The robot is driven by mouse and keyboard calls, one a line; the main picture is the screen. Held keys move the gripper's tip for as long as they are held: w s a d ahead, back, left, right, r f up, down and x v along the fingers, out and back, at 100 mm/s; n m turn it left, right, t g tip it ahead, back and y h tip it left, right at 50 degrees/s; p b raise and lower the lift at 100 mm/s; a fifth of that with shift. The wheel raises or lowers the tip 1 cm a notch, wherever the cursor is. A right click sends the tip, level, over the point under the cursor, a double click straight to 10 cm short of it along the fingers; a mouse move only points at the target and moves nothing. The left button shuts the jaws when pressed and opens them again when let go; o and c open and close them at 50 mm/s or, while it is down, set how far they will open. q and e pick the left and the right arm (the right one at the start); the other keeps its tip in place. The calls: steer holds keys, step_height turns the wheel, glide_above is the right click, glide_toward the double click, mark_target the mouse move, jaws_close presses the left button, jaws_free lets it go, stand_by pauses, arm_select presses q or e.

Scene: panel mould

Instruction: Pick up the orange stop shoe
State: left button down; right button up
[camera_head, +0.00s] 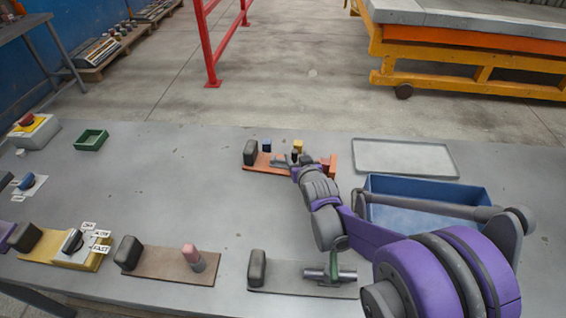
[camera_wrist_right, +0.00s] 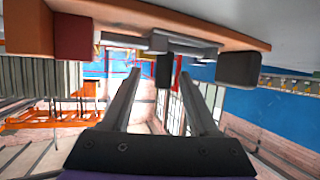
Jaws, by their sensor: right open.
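An orange board (camera_head: 262,168) lies near the far edge of the table. An orange upright piece (camera_head: 333,163), which looks like the stop shoe, is at its right end beside a red block (camera_head: 325,166). In the right wrist view the picture is upside down: the orange end piece (camera_wrist_right: 25,28) and red block (camera_wrist_right: 75,38) are at upper left. My right gripper (camera_head: 284,160) is open and empty over the board's middle, left of the orange piece. In the wrist view its fingers (camera_wrist_right: 160,80) straddle a dark upright part (camera_wrist_right: 163,71) in line of sight; contact is unclear.
A grey tray (camera_head: 405,143) and blue bin (camera_head: 425,184) are to the right. Other boards with fittings line the front.

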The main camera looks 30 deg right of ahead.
jaws_close()
stand_by(1.3)
